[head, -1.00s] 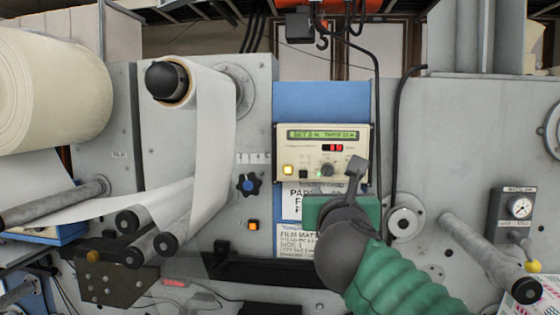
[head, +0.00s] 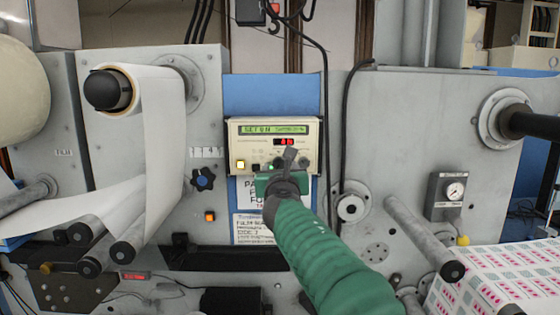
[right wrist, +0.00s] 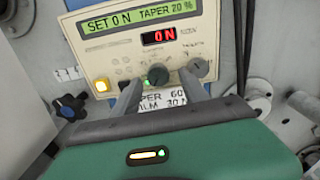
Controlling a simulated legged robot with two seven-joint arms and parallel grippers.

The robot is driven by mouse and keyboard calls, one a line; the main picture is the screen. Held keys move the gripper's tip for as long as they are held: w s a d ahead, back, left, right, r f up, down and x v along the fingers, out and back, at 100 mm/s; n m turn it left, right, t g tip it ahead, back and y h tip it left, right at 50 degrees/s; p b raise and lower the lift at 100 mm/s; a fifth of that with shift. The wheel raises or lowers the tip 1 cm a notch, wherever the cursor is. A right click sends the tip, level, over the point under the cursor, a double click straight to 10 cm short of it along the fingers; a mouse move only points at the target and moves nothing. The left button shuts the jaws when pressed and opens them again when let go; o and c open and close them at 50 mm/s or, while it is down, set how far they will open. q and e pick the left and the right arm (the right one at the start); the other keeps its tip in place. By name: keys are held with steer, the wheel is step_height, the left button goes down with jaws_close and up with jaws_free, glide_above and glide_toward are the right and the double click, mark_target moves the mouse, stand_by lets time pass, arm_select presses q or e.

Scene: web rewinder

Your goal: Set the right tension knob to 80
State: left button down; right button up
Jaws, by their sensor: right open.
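The cream control panel (head: 248,130) is mounted on the machine face. In the right wrist view its green display (right wrist: 138,17) reads SET 0 N, TAPER 20 %, and the red display (right wrist: 158,36) reads 0 N. A dark knob (right wrist: 158,74) with a green glow sits between my fingertips in that view. A grey knob (right wrist: 199,67) is to its right, just past the right fingertip. My right gripper (right wrist: 159,80) is open and empty, with its fingers pointing at the panel's lower part; contact cannot be told. In the head view my right gripper (head: 288,160) covers the knobs.
A lit yellow button (right wrist: 102,85) is at the panel's lower left. A blue star handle (head: 203,179) and an orange button (head: 209,216) are left of it. Paper notes (head: 255,227) hang below. Rollers (head: 425,238) stick out at both sides. A black cable (head: 327,95) hangs at the right.

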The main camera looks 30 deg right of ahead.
steer(key=shift+w, duration=0.2)
steer(key=shift+a, duration=0.2)
steer(key=shift+c, duration=0.2)
steer(key=shift+d, duration=0.15)
jaws_close()
